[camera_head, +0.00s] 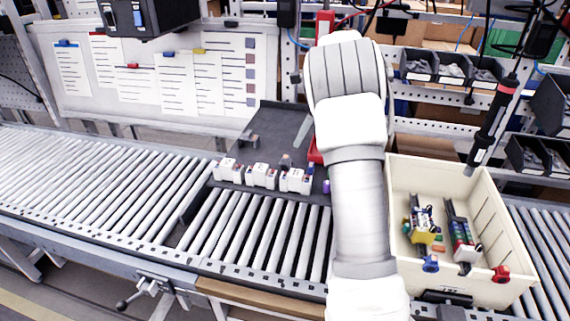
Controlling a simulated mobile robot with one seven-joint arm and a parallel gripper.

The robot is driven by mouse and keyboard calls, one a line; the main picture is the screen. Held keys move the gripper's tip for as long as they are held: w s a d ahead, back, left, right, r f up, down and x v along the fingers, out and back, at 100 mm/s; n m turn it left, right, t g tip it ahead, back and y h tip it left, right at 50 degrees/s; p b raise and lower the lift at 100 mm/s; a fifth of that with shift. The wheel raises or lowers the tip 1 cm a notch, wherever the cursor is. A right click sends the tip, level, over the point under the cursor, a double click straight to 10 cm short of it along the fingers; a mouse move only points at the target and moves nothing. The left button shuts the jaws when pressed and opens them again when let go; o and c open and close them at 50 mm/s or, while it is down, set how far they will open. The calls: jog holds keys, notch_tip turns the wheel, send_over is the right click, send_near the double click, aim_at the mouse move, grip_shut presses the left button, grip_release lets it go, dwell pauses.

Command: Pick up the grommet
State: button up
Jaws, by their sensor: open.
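I cannot pick out the grommet for certain. A small purple piece (326,186) sits at the right end of a row of white blocks, close to my arm. A small brownish piece (285,161) stands just behind the row. Either may be the grommet, but both are too small to tell. My white arm rises through the middle of the picture and covers part of the dark work plate (272,130). My gripper does not show; the arm hides the area beyond it.
White blocks (262,176) line the plate's front edge. A cream bin (495,215) holding wired assemblies stands right of my arm. A screwdriver (495,125) hangs above it. A partly hidden red object (315,152) sits beside my arm. Roller conveyor (90,185) is clear at left.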

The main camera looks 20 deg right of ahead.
aim_at(287, 156)
jog(key=x, duration=0.6)
jog(key=shift+w+a+f, duration=0.1)
jog(key=shift+a+f, duration=0.05)
jog(key=shift+f, duration=0.1)
jog(key=shift+w+p+x, duration=0.15)
jog(key=shift+p+x, duration=0.3)
jog(key=shift+x, duration=0.9)
jog(key=shift+w+p+x, duration=0.15)
jog(key=shift+p+x, duration=0.3)
jog(key=shift+x, duration=0.9)
jog(key=shift+r, duration=0.15)
grip_shut()
